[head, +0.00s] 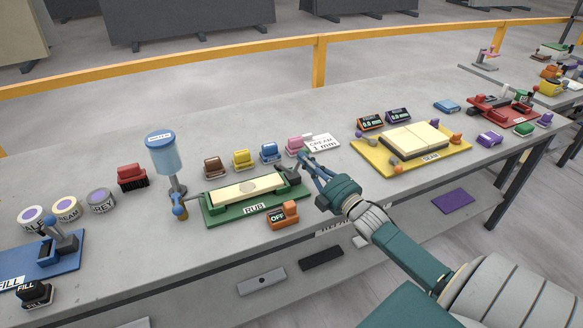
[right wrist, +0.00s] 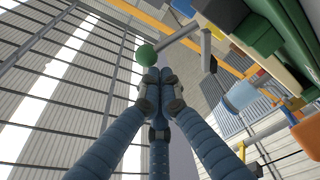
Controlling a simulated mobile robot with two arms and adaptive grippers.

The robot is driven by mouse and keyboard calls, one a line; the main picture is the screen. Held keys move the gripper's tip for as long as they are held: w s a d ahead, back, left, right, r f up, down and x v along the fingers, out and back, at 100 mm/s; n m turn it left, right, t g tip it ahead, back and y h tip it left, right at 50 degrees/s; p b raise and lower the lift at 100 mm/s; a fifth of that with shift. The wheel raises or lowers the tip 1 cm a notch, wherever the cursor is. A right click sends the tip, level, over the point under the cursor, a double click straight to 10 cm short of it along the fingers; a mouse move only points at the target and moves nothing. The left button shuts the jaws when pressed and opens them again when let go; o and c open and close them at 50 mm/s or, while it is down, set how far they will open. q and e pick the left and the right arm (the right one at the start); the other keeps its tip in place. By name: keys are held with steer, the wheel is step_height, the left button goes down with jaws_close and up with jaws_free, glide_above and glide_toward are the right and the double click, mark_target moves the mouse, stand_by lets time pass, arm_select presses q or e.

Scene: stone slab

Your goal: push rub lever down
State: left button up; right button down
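The rub station is a green base (head: 256,208) labelled RUB, with a pale slab (head: 247,188) on it and a dark bracket (head: 288,175) at its right end. In the right wrist view, a green ball knob (right wrist: 146,55) sits on a grey rod, just beyond my fingertips; whether they touch it I cannot tell. My right gripper (head: 306,160) is at the right end of the station, above the bench, and partly hides the lever in the head view. Its fingers meet at the tips in the right wrist view (right wrist: 157,80), with nothing between them. My left gripper is out of view.
An orange OFF switch (head: 283,215) stands in front of the station. A blue bottle (head: 164,155) is on its stand to the left. Coloured blocks and a white card (head: 322,143) lie behind. A yellow SEAM tray (head: 365,158) is to the right.

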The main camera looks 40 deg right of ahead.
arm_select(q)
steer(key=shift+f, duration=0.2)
arm_select(e)
steer(key=shift+s+d+f+m, duration=0.15)
steer(key=shift+d+m, duration=0.25)
steer(key=shift+d, duration=0.15)
